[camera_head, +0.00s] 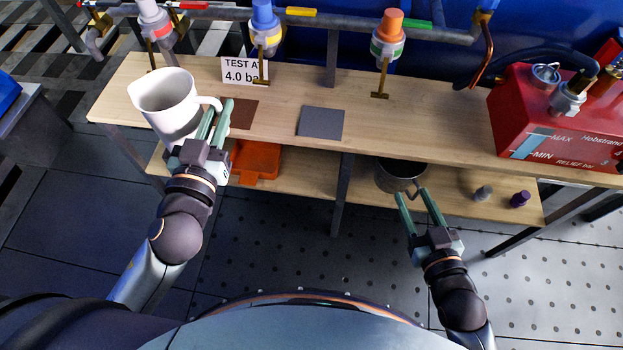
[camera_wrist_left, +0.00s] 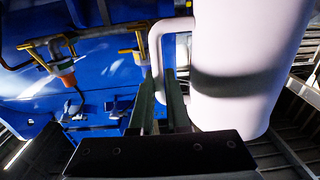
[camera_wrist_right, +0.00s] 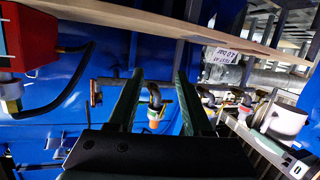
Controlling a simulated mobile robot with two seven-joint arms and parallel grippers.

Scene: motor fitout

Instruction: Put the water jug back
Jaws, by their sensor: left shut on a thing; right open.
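The white water jug (camera_head: 165,98) is upright at the left end of the wooden bench in the head view. My left gripper (camera_head: 218,108) is shut on its handle, which is on the jug's right side. In the left wrist view the jug (camera_wrist_left: 235,100) fills the right, with the handle (camera_wrist_left: 155,50) at the fingertips. The head view does not show clearly whether the jug's base touches anything. My right gripper (camera_head: 412,194) is open and empty, in front of the lower shelf. A metal pot (camera_head: 398,177) on that shelf is just beyond its fingertips.
A brown mat (camera_head: 241,117) and a grey mat (camera_head: 321,122) lie on the bench top (camera_head: 285,110). Capped valves hang over the back edge, with a sign (camera_head: 243,70). A red tank (camera_head: 545,125) stands at right. An orange tray (camera_head: 257,160) is on the lower shelf (camera_head: 300,185).

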